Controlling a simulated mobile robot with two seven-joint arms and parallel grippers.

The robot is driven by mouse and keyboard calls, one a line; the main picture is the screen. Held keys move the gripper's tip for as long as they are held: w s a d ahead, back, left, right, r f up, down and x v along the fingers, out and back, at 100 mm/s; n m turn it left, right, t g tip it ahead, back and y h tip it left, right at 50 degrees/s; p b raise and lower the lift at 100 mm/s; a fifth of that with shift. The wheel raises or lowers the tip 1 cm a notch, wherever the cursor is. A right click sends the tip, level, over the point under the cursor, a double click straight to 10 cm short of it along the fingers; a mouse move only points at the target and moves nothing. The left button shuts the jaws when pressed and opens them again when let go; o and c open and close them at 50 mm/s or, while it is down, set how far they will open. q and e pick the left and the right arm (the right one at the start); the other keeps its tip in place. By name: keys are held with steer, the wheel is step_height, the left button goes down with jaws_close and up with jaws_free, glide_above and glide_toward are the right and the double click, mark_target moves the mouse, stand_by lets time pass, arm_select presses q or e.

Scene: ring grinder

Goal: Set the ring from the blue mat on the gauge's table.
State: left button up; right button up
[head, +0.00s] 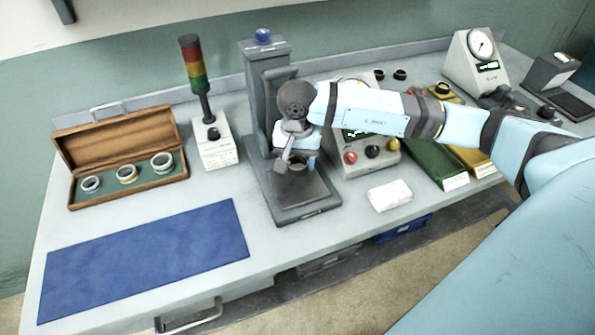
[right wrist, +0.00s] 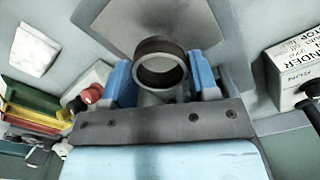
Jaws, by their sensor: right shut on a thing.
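The blue mat (head: 145,258) lies at the front left of the bench and is bare. A dark steel ring (right wrist: 162,62) sits between the blue fingers of my right gripper (right wrist: 158,80), which is shut on it. In the head view my right gripper (head: 297,158) is over the grey base of the stand with the blue knob (head: 263,37), in front of its column. The stand's flat grey plate (head: 310,190) shows below the ring. My gripper partly hides the ring there, and I cannot tell whether it touches the plate. My left gripper is out of view.
An open wooden case (head: 130,180) with 3 rings stands at the left. A signal tower (head: 195,75) on a white box is left of the stand. A button panel (head: 372,152), a white block (head: 390,195) and green and yellow trays (head: 436,163) are to the right.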

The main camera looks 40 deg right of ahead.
mark_target(297, 182)
step_height(297, 182, down, 4)
steer(key=shift+f, duration=0.25)
steer(key=shift+f, duration=0.25)
steer(key=o, duration=1)
steer(key=shift+r, duration=0.1)
